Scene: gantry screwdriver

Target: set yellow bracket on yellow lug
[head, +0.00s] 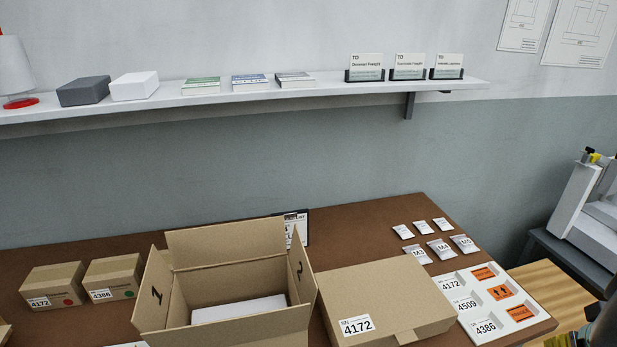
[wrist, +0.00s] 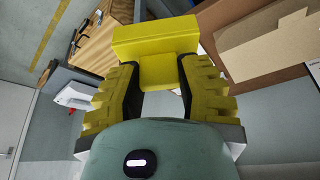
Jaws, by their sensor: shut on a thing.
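My gripper (wrist: 159,74) is shut on a yellow bracket (wrist: 156,38) in the wrist view. The bracket is a wide block with a narrower part between the two yellow ridged finger pads. It is held in the air, apart from the furniture behind it. In the head view, a small yellow part (head: 594,157) sits on top of a grey-white machine (head: 588,195) at the right edge. I cannot tell whether that part is the yellow lug. Dark and yellowish parts at the lower right corner of the head view are cut off, and I cannot identify them.
The machine stands on a dark stand (head: 565,255), right of a brown packing table (head: 375,215). An open carton (head: 235,245), a closed carton (head: 385,290) and a white label tray (head: 530,318) crowd the table. A shelf (head: 330,88) runs along the wall.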

